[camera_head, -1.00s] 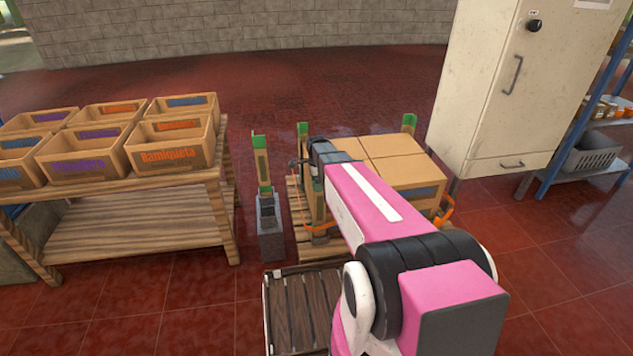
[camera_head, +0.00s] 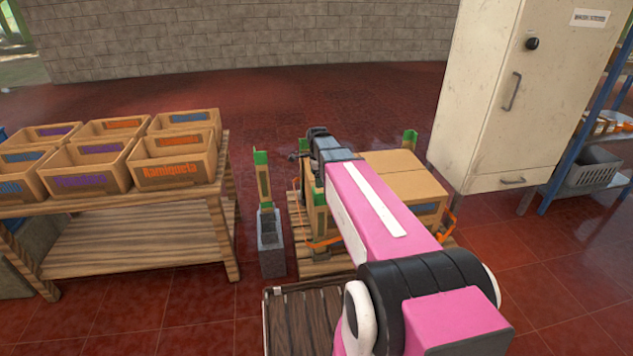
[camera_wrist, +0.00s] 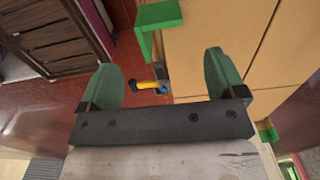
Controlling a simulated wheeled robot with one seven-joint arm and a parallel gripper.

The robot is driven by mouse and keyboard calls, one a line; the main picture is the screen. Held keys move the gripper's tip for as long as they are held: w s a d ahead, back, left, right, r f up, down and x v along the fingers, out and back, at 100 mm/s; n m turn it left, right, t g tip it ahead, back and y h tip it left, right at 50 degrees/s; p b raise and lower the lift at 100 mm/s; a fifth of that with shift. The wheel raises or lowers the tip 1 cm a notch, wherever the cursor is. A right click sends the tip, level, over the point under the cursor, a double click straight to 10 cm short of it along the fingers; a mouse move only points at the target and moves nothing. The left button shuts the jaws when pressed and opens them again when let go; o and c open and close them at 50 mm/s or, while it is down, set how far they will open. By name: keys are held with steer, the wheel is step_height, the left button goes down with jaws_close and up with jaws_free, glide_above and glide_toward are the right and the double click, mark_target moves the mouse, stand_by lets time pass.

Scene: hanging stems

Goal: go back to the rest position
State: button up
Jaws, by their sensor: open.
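My gripper is at the far end of my pink arm in the head view, mostly hidden behind the dark wrist. In the wrist view my gripper (camera_wrist: 165,82) has its two green fingers spread well apart with nothing between them touching either. Beyond the fingers are cardboard boxes (camera_wrist: 222,35), a green corner piece (camera_wrist: 157,22) and a small yellow and black item (camera_wrist: 153,86) that I cannot identify. In the head view the arm reaches out over the strapped cardboard boxes (camera_head: 405,172).
A wooden table (camera_head: 130,245) with several labelled crates (camera_head: 176,160) stands at left. A grey block holding a post (camera_head: 270,245), a dark slatted pallet (camera_head: 305,320) and the boxes' pallet are near the arm. A cream cabinet (camera_head: 515,110) and blue shelving (camera_head: 585,125) stand at right.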

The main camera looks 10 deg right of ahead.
steer(key=s+f+n, duration=0.2)
steer(key=s+n, duration=0.7)
steer(key=s, duration=0.1)
steer(key=s+f+n, duration=0.1)
steer(key=s+n, duration=0.8)
steer(key=s, duration=0.2)
steer(key=shift+s+f, duration=0.25)
steer(key=shift+f, duration=0.1)
